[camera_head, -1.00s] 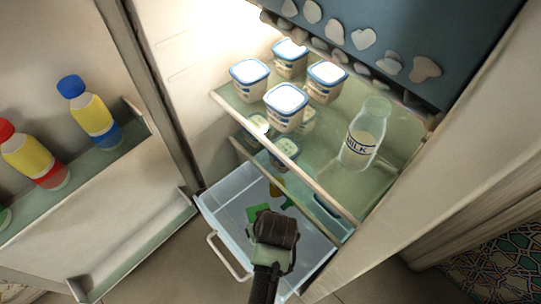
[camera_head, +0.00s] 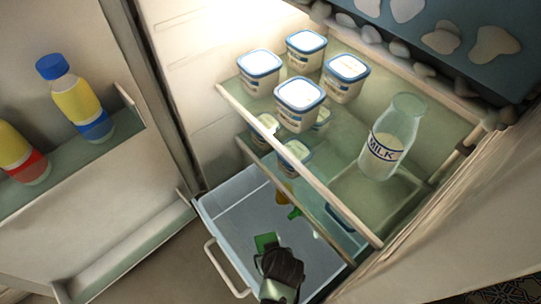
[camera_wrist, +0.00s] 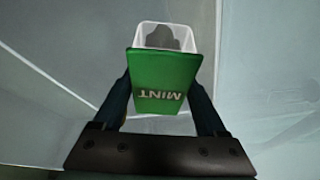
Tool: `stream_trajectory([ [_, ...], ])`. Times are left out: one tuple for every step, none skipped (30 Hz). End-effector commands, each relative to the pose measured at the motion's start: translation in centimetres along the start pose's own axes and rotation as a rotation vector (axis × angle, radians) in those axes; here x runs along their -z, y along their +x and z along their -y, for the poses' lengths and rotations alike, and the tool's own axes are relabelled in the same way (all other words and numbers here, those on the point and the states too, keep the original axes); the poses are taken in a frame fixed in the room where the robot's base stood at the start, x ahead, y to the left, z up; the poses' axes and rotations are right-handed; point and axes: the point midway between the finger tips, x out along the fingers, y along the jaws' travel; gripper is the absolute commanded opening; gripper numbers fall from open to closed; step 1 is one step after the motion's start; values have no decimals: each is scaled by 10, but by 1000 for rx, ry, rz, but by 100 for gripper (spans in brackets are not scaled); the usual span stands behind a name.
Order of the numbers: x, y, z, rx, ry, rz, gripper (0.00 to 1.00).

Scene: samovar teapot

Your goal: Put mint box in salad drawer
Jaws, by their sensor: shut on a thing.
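The mint box is a small green box marked MINT with a whitish, see-through part at its far end. It fills the middle of the wrist view (camera_wrist: 164,82). My gripper (camera_wrist: 165,100) is shut on it, one finger on each side. In the head view, my gripper (camera_head: 268,256) is over the open salad drawer (camera_head: 222,206), and a green bit of the mint box (camera_head: 265,241) shows beyond it. The drawer is pale and clear, pulled out below the shelves. I cannot tell whether the box touches the drawer floor.
A green bottle-like item (camera_head: 294,213) lies at the back of the drawer. The glass shelf (camera_head: 340,130) above holds several blue-lidded tubs (camera_head: 300,103) and a milk bottle (camera_head: 390,137). The open fridge door (camera_head: 80,190) with bottles stands at left.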

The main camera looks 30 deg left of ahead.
Motion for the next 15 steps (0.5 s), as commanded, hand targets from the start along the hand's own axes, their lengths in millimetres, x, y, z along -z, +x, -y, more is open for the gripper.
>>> stream_trajectory([
  [-4, 11, 0, 0, 0, -1, 16],
  [-5, 13, 0, 0, 0, -1, 16],
  [-5, 14, 0, -1, 0, -2, 16],
  [-5, 14, 0, -1, 0, -2, 16],
  [-4, 13, 0, -1, 0, -2, 16],
  [-4, 12, 0, -1, 0, -2, 16],
  [-4, 12, 0, -1, 0, -2, 16],
  [-4, 12, 0, -1, 0, -2, 16],
  [-4, 12, 0, -1, 0, -2, 16],
  [-4, 12, 0, -1, 0, -2, 16],
  [-4, 12, 0, -1, 0, -2, 16],
  [-5, 13, 0, -1, 0, -2, 16],
  [-5, 14, 0, -1, 0, -1, 16],
  [-6, 15, 0, -1, 0, -1, 16],
  [-6, 14, 0, -1, 0, -1, 80],
])
